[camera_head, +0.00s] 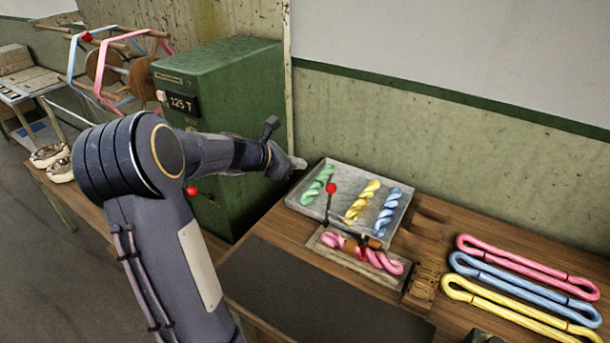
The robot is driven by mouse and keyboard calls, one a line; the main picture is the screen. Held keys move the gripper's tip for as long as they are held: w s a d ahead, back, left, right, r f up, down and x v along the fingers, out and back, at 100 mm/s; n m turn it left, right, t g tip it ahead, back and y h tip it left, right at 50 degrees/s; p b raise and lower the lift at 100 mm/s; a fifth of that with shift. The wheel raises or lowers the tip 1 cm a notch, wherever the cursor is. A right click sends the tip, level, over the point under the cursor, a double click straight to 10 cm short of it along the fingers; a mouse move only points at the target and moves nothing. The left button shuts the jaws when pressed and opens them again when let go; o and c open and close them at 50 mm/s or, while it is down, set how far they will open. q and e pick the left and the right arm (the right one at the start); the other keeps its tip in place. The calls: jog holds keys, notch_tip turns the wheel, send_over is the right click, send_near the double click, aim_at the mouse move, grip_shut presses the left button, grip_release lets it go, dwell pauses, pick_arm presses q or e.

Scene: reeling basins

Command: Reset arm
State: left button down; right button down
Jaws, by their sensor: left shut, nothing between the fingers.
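My left arm comes in from the lower left and reaches across the front of the green cabinet. My left gripper (296,163) is at the arm's far end, beside the cabinet's right edge and near the back left corner of the grey tray. It is shut and looks empty. My right gripper does not show.
The grey tray (349,166) holds green (317,186), yellow (362,202) and blue (387,212) twisted skeins. A pink skein (378,257) lies in a smaller holder in front, by a red-knobbed lever (331,188). Pink, blue and yellow loops lie at right. The green cabinet (235,90) stands behind my arm. A dark mat (310,295) is bare.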

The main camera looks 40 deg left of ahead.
pick_arm(q)
jog(key=shift+s+a+r, duration=0.15)
jog(key=shift+s+r, duration=0.1)
jog(key=shift+r, duration=0.2)
jog(key=shift+s+a+r, duration=0.15)
jog(key=shift+s+r, duration=0.05)
jog(key=shift+r, duration=0.2)
jog(key=s+d+r+m+g+h, duration=0.1)
jog(key=s+d+r+m+g, duration=0.1)
jog(key=s+d+m, duration=0.7)
jog(key=s+d+r+m+g+h, duration=0.2)
jog(key=s+d+m, duration=0.3)
jog(key=d+m, duration=0.45)
jog(key=s+d+f+m+g+y, duration=0.1)
jog(key=s+d+f+m, duration=0.2)
jog(key=s+m, duration=0.2)
jog(key=s+d+f+m+y, duration=0.1)
jog(key=s+d+f+m, duration=0.2)
jog(key=s+m, duration=0.3)
jog(key=s, duration=0.3)
jog(key=shift+d+f+g, duration=0.3)
jog(key=shift+g, duration=0.1)
